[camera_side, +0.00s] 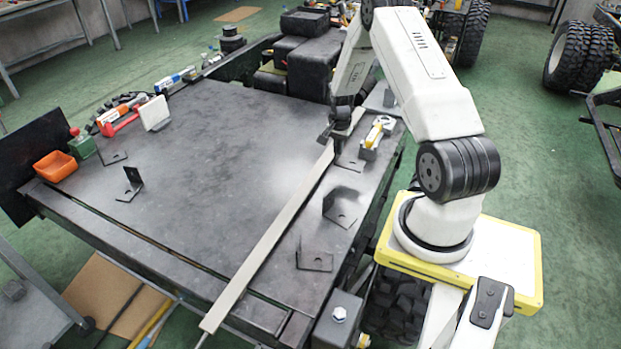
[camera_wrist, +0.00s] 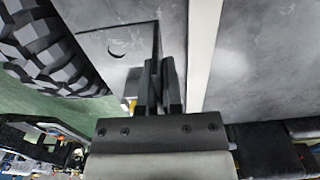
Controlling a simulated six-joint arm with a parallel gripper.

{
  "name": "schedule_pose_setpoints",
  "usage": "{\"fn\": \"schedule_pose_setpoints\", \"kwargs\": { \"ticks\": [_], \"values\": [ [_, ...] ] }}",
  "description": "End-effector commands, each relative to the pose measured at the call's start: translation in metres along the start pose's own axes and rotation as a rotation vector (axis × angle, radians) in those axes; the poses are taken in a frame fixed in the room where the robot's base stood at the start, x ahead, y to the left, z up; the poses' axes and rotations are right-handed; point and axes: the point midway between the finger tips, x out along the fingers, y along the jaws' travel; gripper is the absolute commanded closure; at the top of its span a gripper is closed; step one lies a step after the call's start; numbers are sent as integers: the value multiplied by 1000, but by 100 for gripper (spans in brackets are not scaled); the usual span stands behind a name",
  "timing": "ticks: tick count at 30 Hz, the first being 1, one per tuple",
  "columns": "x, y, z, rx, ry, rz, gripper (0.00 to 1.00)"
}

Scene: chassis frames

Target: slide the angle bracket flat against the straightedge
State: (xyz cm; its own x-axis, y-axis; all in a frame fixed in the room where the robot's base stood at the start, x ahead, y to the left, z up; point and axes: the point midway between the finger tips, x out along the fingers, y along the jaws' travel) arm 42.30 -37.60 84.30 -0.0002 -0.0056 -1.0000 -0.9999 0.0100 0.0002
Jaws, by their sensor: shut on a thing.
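The straightedge (camera_side: 268,237) is a long pale bar lying diagonally across the dark table. It also shows as a light strip in the wrist view (camera_wrist: 204,45). My gripper (camera_side: 336,140) is low at the bar's far part, on its right side. In the wrist view its fingers (camera_wrist: 160,85) are shut on the upright leg of a dark angle bracket (camera_wrist: 105,42). The bracket's flat leg, with a round hole, extends left, away from the straightedge. A narrow strip of table shows between the fingers and the bar. The leg's face between the fingers is mostly hidden.
Two more brackets (camera_side: 341,213) (camera_side: 315,259) stand right of the bar, nearer the front. Two others (camera_side: 114,157) (camera_side: 130,186) are at the table's left. A yellow-and-grey tool (camera_side: 377,135) lies close right of my gripper. The table's middle (camera_side: 220,170) is clear.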

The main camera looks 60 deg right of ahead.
Motion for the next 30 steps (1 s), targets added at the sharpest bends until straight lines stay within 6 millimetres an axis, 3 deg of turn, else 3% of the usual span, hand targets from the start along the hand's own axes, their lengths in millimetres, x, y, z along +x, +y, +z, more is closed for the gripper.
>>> {"fn": "schedule_pose_setpoints", "kwargs": {
  "ticks": [6, 20, 30],
  "values": [
    [5, -10, -4, -11, 1, -1, 100],
    [10, -10, -4, -12, 1, 0, 100],
    [25, -10, -4, -11, 1, 0, 100]
  ]
}}
